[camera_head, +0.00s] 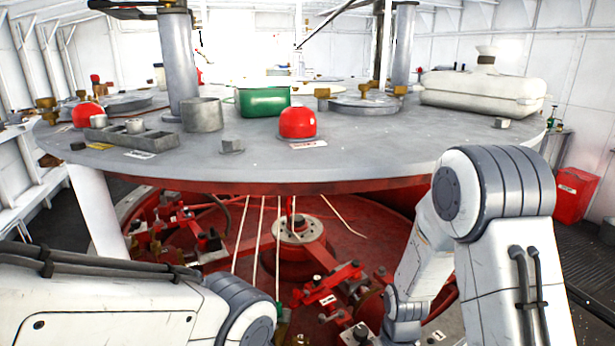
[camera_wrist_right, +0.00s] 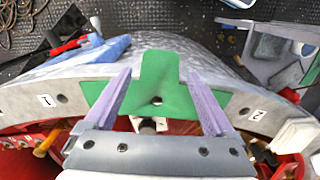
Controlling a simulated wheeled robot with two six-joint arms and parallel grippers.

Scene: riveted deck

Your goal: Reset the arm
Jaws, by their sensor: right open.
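My right arm (camera_head: 490,210) comes in from the right in the head view and bends down in front of the red machinery below the round grey table. Its gripper is not clear in the head view. In the right wrist view my right gripper (camera_wrist_right: 158,76) is open, with two purple fingers spread apart and nothing held between them. A green plate (camera_wrist_right: 155,88) with a dark hole shows behind and between the fingers; I cannot tell whether they touch it. My left arm (camera_head: 130,305) lies low at the left of the head view, and its gripper is not in view.
The round grey table (camera_head: 370,150) carries a red dome (camera_head: 297,122), a green box (camera_head: 262,101), a grey cup (camera_head: 202,114), a slotted tray (camera_head: 133,137) and a white tank (camera_head: 483,92). Red machinery (camera_head: 318,288) fills the space below. A red box (camera_head: 575,195) stands at right.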

